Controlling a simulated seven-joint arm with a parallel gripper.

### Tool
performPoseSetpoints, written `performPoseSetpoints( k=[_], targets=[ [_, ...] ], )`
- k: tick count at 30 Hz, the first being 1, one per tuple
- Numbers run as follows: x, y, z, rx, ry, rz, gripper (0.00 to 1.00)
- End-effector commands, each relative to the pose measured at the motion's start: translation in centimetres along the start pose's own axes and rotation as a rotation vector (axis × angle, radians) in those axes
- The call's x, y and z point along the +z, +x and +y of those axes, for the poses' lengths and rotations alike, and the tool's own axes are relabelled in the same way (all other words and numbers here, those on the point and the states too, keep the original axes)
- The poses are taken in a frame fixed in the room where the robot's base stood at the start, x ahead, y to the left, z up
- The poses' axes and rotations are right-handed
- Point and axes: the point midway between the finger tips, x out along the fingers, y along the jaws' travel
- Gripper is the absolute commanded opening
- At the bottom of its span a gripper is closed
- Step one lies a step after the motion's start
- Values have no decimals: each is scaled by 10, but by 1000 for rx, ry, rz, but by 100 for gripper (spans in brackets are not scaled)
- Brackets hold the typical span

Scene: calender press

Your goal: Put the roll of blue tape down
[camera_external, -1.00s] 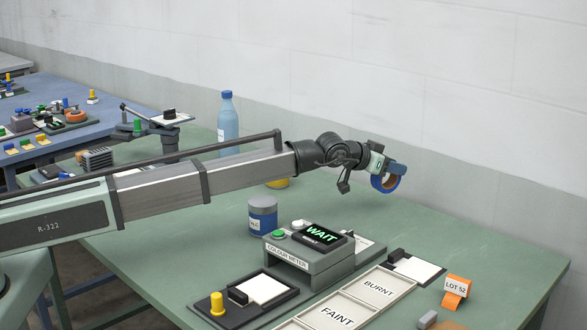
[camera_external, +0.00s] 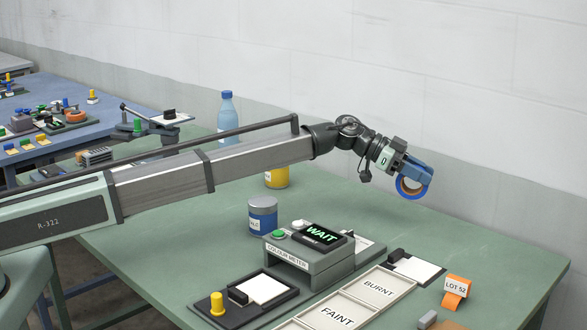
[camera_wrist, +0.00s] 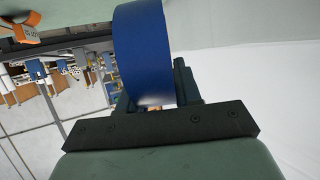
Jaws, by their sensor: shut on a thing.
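The roll of blue tape (camera_external: 425,190) is a blue ring with a brown core, held in the air above the far right part of the green table (camera_external: 500,240). My gripper (camera_external: 411,175) is shut on it, and the roll hangs at the fingertips, clear of the tabletop. In the wrist view the roll (camera_wrist: 141,50) fills the upper middle as a broad blue band. My gripper's fingers (camera_wrist: 150,100) show on both sides of it.
A colour meter (camera_external: 310,258) reading WAIT stands mid-table, with BURNT and FAINT trays (camera_external: 352,300) beside it. An orange LOT 52 tag (camera_external: 455,292), a blue can (camera_external: 263,216), a yellow can (camera_external: 277,177) and a blue bottle (camera_external: 228,122) also stand there. The back right tabletop is clear.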

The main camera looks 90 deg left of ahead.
Motion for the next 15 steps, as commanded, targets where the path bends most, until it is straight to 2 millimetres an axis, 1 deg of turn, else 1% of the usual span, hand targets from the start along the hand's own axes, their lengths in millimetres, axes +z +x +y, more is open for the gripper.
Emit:
performPoseSetpoints(
  k=[1, 3, 7, 12, 15],
  targets=[
    [-6, 0, 4, 58, 23, 0, 3],
    [-11, -2, 14, 139, 58, 1, 3],
    [-14, -7, 28, 263, 109, 0, 3],
    [-10, -10, 36, 365, 151, -1, 3],
    [-9, -10, 37, 392, 162, -1, 3]
  ],
)
